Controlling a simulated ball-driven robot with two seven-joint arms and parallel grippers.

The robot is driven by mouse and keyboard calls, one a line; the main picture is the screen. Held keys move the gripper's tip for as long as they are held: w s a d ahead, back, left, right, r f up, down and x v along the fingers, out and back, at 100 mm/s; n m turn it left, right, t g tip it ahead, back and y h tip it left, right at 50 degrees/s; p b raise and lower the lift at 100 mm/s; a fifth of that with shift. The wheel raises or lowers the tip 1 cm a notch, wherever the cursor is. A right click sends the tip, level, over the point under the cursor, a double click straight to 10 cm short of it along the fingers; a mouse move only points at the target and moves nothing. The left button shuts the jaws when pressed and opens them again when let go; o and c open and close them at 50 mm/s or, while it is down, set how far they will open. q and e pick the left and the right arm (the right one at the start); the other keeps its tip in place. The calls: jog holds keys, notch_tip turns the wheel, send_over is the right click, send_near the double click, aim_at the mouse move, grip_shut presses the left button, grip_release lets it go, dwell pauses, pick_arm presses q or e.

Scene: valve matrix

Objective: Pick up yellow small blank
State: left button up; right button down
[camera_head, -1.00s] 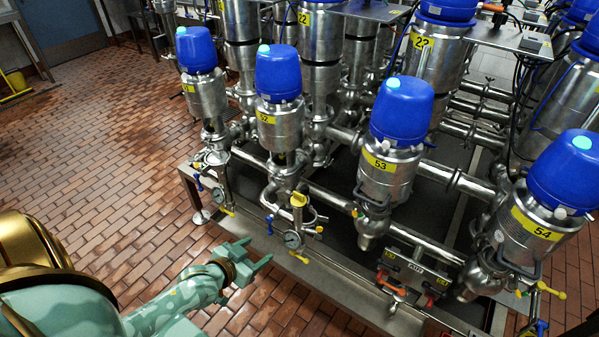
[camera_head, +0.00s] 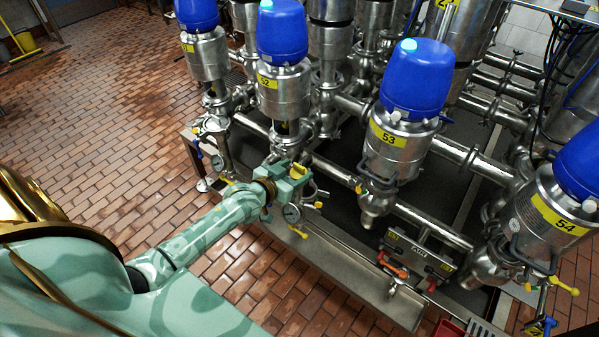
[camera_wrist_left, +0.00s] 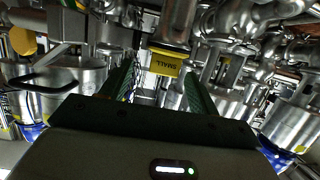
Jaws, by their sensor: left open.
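The yellow small blank (camera_head: 298,172) is on the pipework below valve 52, by a round gauge. In the left wrist view it shows as a yellow piece (camera_wrist_left: 168,65) with upside-down lettering that reads SMALL. My left gripper (camera_head: 289,177) is at the blank, and its fingers partly cover it in the head view. In the left wrist view the two green fingers of my left gripper (camera_wrist_left: 162,88) stand apart, with the blank ahead between them. I cannot tell whether either finger touches it. My right gripper is not in view.
A round gauge (camera_head: 292,213) sits just below my left gripper. Blue-capped valve 52 (camera_head: 282,78) rises close behind it, and valve 53 (camera_head: 398,140) stands to the right. A steel ledge (camera_head: 340,265) runs in front.

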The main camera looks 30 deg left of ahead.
aim_at(298, 166)
pick_arm(q)
jog(key=x, duration=0.1)
jog(key=b+x, duration=0.1)
jog(key=x, duration=0.3)
jog(key=shift+a+b, duration=0.3)
jog(key=shift+b, duration=0.1)
jog(key=shift+r, duration=0.2)
jog(key=c, duration=1.1)
jog(key=shift+o, duration=0.2)
